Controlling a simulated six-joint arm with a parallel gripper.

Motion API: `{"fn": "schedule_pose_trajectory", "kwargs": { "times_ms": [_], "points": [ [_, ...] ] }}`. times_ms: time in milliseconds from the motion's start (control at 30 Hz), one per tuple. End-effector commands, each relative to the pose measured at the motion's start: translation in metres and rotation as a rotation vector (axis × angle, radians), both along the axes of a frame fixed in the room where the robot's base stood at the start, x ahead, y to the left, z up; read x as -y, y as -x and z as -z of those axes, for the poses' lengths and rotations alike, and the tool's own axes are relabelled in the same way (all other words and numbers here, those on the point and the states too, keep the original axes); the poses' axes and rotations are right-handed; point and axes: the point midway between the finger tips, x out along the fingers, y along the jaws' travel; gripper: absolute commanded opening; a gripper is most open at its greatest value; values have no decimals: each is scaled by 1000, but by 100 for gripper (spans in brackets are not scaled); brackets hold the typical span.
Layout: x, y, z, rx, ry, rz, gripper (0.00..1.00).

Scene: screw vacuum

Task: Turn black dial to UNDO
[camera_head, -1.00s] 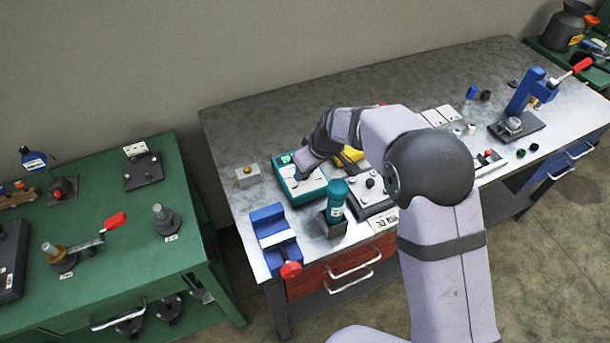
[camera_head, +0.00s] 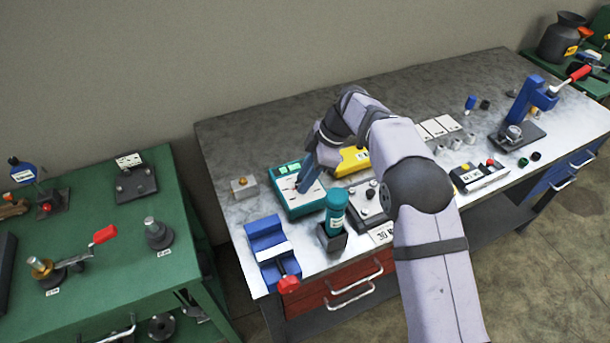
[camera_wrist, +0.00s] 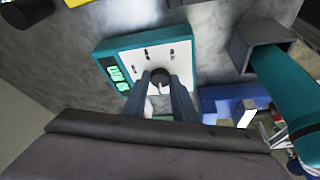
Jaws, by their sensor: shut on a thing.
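A teal box with a pale top panel (camera_head: 285,181) stands on the workbench and also shows in the wrist view (camera_wrist: 115,44). It has a lit green display (camera_wrist: 118,78) and small dark printed marks around the dial. The black dial (camera_wrist: 160,75) is in the panel's middle, and my fingers partly cover it. My gripper (camera_wrist: 160,88) points down at the panel with its two fingers shut on the dial. In the head view, my gripper (camera_head: 304,188) covers the dial. Which mark the dial points to cannot be read.
A teal cylinder (camera_head: 336,208) in a dark holder stands close on the right of the box. A blue vise (camera_head: 266,243) is in front, and a yellow device (camera_head: 352,161) is behind to the right. A small metal block (camera_head: 243,188) sits to the left.

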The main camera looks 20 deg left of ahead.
Motion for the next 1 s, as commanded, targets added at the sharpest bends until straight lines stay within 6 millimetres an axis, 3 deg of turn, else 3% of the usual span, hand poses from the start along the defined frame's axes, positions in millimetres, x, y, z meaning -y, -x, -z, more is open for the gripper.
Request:
{"fn": "schedule_pose_trajectory", "kwargs": {
  "times_ms": [400,1000],
  "points": [
    [-1,-3,-1,1,3,-243,2],
    [-1,-3,1,2,3,-304,2]
  ]
}}
